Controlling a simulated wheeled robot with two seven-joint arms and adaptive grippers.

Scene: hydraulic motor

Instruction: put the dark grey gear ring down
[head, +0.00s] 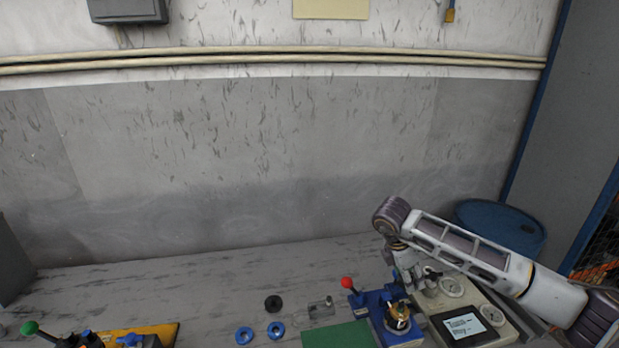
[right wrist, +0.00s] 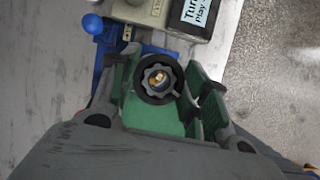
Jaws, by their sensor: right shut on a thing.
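The dark grey gear ring (right wrist: 158,78) is toothed. It lies between the green-padded fingers of my right gripper (right wrist: 162,92) in the right wrist view. A brass-coloured tip shows through the ring's hole; I cannot tell whether the ring sits around it or is above it. In the head view my right gripper (head: 406,282) points down over the blue fixture (head: 405,338), which carries a brass-coloured part (head: 398,320). The ring is hard to make out there. My left gripper is not in view.
A grey console with a screen (head: 464,325) stands right of the fixture, a red-knobbed lever (head: 347,283) at its left. A green mat (head: 335,336), a black ring (head: 273,302) and two blue rings (head: 243,335) lie further left. A yellow plate (head: 165,332) is at front left. The back left is clear.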

